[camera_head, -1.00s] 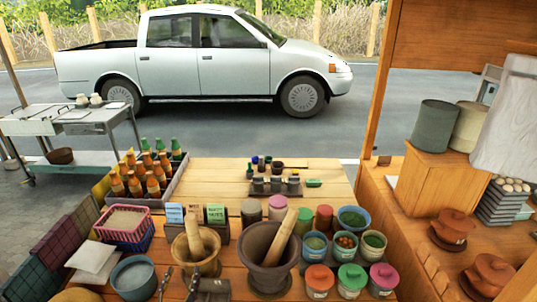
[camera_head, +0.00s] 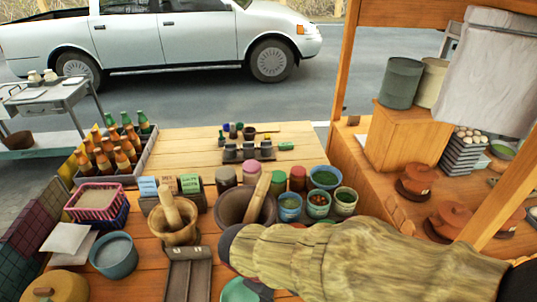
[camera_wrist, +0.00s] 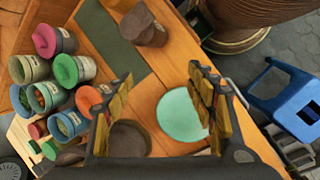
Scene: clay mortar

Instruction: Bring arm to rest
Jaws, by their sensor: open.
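My arm (camera_head: 350,262), in a khaki covering, reaches in from the lower right of the head view. It hides the front right of the table, and my gripper is mostly hidden there. In the wrist view my gripper (camera_wrist: 160,105) is open, its two yellow-and-dark fingers well apart with nothing between them. It is over the table near a pale green round plate (camera_wrist: 183,115). The plate's edge also shows in the head view (camera_head: 238,291). The clay mortar (camera_head: 232,208) holds a leaning pestle (camera_head: 261,188), just beyond my arm.
A smaller wooden mortar (camera_head: 176,237) stands left of the clay one. Bowls and jars (camera_head: 318,203) crowd beyond my arm, and bottles (camera_head: 113,150) fill a crate at left. A wooden post (camera_head: 490,215) rises at right. The table's far part (camera_head: 190,150) is mostly clear.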

